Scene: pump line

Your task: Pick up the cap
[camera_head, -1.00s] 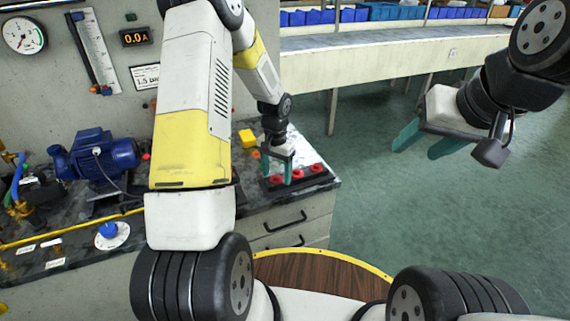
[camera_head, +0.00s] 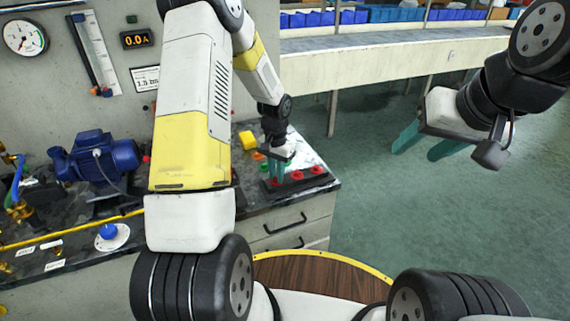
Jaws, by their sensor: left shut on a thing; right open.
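Several red caps sit in a black rack near the right end of the dark worktop. One is the right-hand cap (camera_head: 317,170) and one the middle cap (camera_head: 297,175). My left gripper (camera_head: 276,179) points down over the rack's left end. Its teal fingers are shut on the leftmost red cap, which they partly hide. That cap still appears to be at rack height; I cannot tell whether it is clear of the rack (camera_head: 300,183). My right gripper (camera_head: 426,146) is open and empty, in the air over the green floor at the right.
A yellow block (camera_head: 247,140) and a small orange piece (camera_head: 259,156) lie behind the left gripper. A blue pump (camera_head: 97,158) and a blue knob (camera_head: 108,231) are at the left. A long conveyor bench (camera_head: 390,52) stands at the back. The floor at the right is clear.

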